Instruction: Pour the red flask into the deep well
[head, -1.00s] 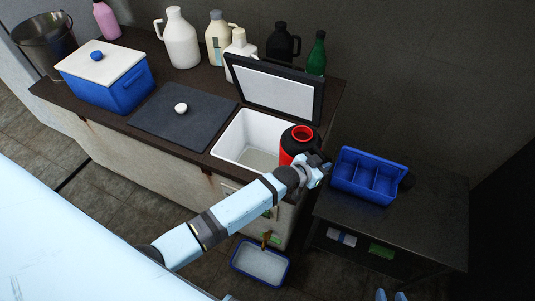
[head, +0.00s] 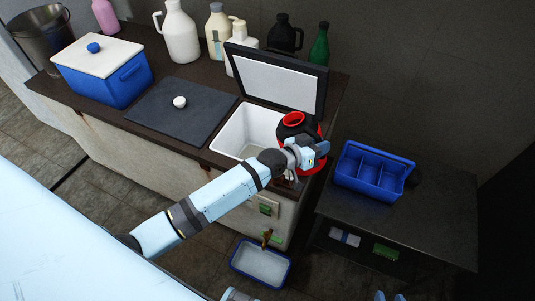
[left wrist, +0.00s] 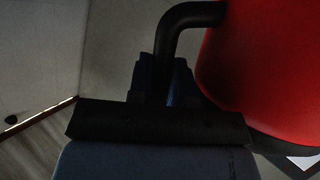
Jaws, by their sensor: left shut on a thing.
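The red flask (head: 313,168) has a black top and a red-rimmed mouth. It is tilted, mouth toward the upper left and base toward the lower right, at the right end of the deep well (head: 236,135). The well is an open white basin in the counter; its right end is hidden behind the flask. My left gripper (head: 320,149) is shut on the flask's black handle (left wrist: 190,18), in front of the red body. No stream from the mouth is visible. My right gripper (head: 390,297) shows only its tips at the bottom edge, apart and empty.
A raised lid (head: 277,80) stands behind the well. A dark mat with a white knob (head: 179,102) lies left of it. Several bottles line the back. A blue divided caddy (head: 372,174) sits on the right table. A blue-rimmed tray (head: 262,265) is below.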

